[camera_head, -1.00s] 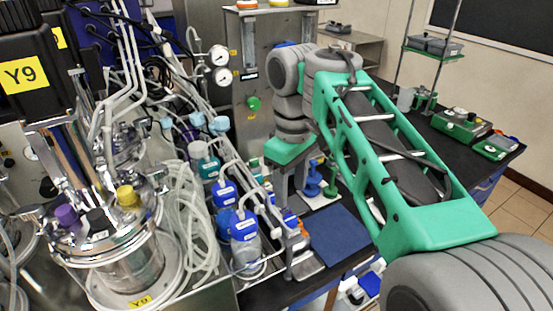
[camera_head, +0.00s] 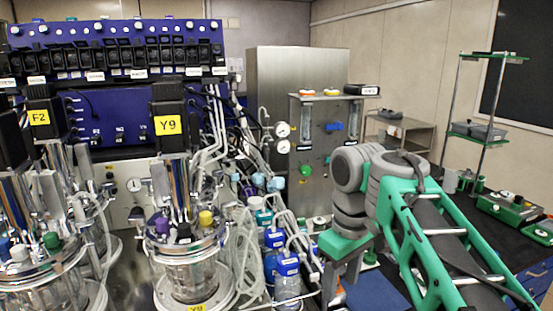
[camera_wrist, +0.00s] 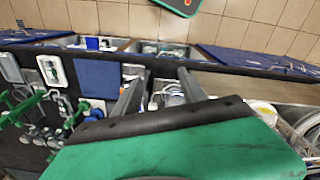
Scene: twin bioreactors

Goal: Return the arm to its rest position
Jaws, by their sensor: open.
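My arm (camera_head: 425,245), green and grey, reaches in from the lower right in the head view and bends down at the wrist. My gripper (camera_head: 338,292) points down over the black bench, beside the bottles. In the wrist view my gripper (camera_wrist: 165,74) shows two dark fingers spread apart with nothing between them. The green hand housing fills the lower part of that view. In the head view the fingertips are partly lost at the lower edge and among the bench items.
Glass bioreactor Y9 (camera_head: 190,265) stands left of my arm, with blue-capped bottles (camera_head: 287,275) and tubing between. A steel cabinet (camera_head: 315,150) is behind. A blue mat (camera_head: 377,291) lies under the arm. Green-based instruments (camera_head: 507,207) and a rack stand (camera_head: 487,95) are at the right.

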